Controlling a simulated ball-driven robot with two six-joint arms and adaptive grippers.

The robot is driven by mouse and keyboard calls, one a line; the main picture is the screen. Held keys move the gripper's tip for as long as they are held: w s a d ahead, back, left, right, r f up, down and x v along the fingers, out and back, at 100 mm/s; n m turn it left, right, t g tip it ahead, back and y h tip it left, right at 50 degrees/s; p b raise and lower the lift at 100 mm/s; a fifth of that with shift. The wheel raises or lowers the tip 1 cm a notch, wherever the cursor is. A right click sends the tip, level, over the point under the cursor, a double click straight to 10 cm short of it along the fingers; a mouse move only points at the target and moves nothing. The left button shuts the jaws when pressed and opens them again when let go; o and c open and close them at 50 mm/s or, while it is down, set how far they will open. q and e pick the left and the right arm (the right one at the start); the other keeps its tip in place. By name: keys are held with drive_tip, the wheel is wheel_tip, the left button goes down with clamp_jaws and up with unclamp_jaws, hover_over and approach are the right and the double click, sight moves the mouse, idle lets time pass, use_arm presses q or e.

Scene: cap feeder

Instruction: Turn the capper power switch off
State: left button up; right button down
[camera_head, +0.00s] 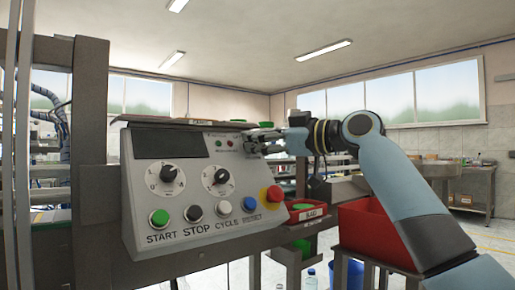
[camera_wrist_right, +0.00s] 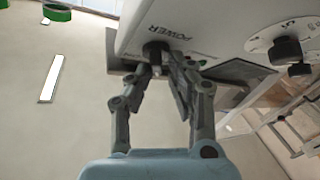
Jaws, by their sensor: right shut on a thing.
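The grey slanted capper panel (camera_head: 205,165) stands at the centre left of the head view. My right gripper (camera_head: 258,140) reaches its upper right corner from the right. In the right wrist view the black power switch (camera_wrist_right: 155,49) sits beside the POWER lettering. The fingers of my right gripper (camera_wrist_right: 160,72) are closed in on the switch, one on each side. The switch's lever is partly hidden between the fingers, so its position cannot be told. In the head view the gripper covers the switch. My left gripper is in no view.
Below the gripper, the panel has two dials (camera_head: 166,180), several push buttons (camera_head: 193,213) and a red emergency button (camera_head: 273,194). Red bins (camera_head: 365,232) stand to the right under my arm. A dark post (camera_head: 89,150) stands left of the panel.

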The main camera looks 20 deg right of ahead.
drive_tip(key=shift+w+d+r, duration=0.1)
drive_tip(key=shift+d+r, duration=0.05)
drive_tip(key=shift+r, duration=0.2)
drive_tip(key=c, duration=1.5)
unclamp_jaws()
drive_tip(key=shift+o, duration=0.7)
drive_tip(key=shift+w+d+f, duration=0.1)
drive_tip(key=shift+w, duration=0.05)
drive_tip(key=shift+f, duration=0.1)
drive_tip(key=v, duration=1.2)
